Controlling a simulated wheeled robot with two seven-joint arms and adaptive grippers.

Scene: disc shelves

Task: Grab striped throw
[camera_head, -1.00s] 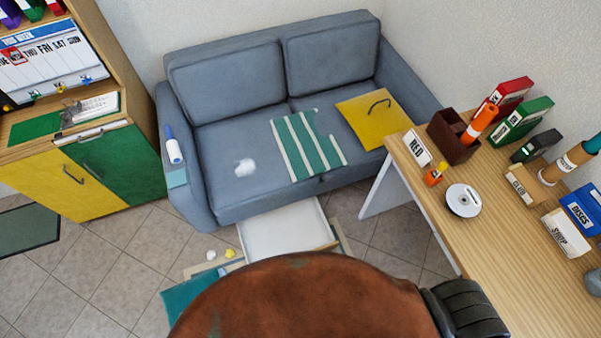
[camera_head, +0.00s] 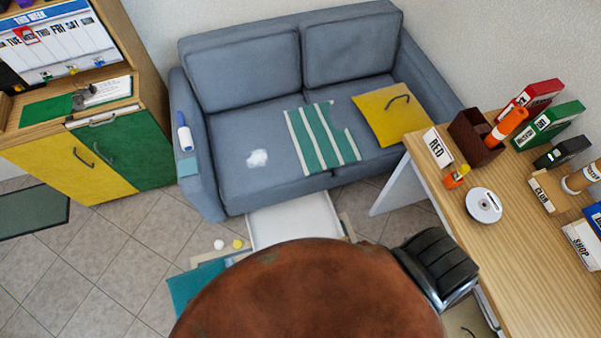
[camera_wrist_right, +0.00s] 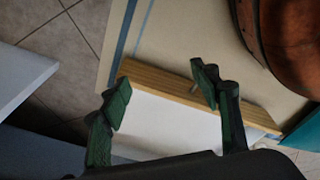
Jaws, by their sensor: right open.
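The striped throw (camera_head: 321,138), green with pale stripes, lies flat on the seat of the grey sofa (camera_head: 240,175), near its middle. In the right wrist view my right gripper (camera_wrist_right: 160,82) is open with nothing between its fingers. It hangs over a white drawer or tray (camera_wrist_right: 165,125) with a wooden edge, apart from the throw. The throw does not show in that view. In the head view the right gripper is hidden. My left gripper is not in view.
A wooden desk (camera_head: 470,230) with discs and folders stands at the right. A cabinet (camera_head: 75,165) stands at the left.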

